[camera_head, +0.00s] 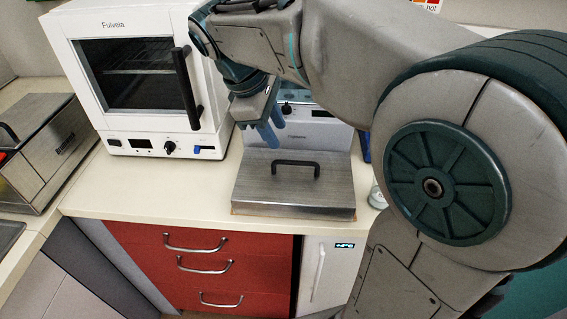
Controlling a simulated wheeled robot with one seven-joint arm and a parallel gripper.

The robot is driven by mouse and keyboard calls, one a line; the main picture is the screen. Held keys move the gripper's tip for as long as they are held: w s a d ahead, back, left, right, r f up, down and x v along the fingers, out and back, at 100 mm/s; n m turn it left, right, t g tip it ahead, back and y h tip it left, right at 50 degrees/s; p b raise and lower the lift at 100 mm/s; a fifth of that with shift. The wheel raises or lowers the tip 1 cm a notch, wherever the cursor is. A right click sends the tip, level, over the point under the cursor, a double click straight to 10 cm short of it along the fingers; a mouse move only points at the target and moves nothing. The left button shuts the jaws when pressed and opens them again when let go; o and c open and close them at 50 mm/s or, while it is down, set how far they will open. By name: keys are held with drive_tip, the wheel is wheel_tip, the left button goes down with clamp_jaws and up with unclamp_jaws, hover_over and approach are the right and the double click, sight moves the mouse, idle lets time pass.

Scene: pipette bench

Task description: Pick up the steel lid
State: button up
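The steel lid (255,192) is a wide, brushed-metal piece with a black bar handle (296,163) on top. It lies near the front of the bench, in front of a white instrument (318,132). My gripper (271,132) points down above and behind the lid, left of the handle, in front of the instrument. Its blue-grey fingers look clear of the lid and handle, with nothing visible in them. The fingers overlap from this angle, so the gap between them is unclear.
A white oven (190,148) with a black door handle stands at the back left. Another steel box (45,165) with a black handle is at the far left. A small glass jar (377,197) stands right of the lid, beside my arm. Red drawers (200,265) are below.

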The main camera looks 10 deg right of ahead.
sight(292, 162)
drive_tip(key=shift+n+h, duration=0.4)
drive_tip(key=shift+n, duration=0.5)
drive_tip(key=f, duration=0.2)
drive_tip(key=w+d+f, duration=0.1)
drive_tip(key=f, duration=0.2)
drive_tip(key=w+d+f+b, duration=0.1)
drive_tip(key=f, duration=0.1)
drive_tip(key=shift+w+d+f, duration=0.1)
drive_tip(key=shift+f, duration=0.1)
drive_tip(key=x, duration=0.4)
drive_tip(key=shift+s, duration=0.35)
drive_tip(key=shift+d+f, duration=0.3)
drive_tip(key=shift+f, duration=0.3)
drive_tip(key=shift+w, duration=0.1)
clamp_jaws()
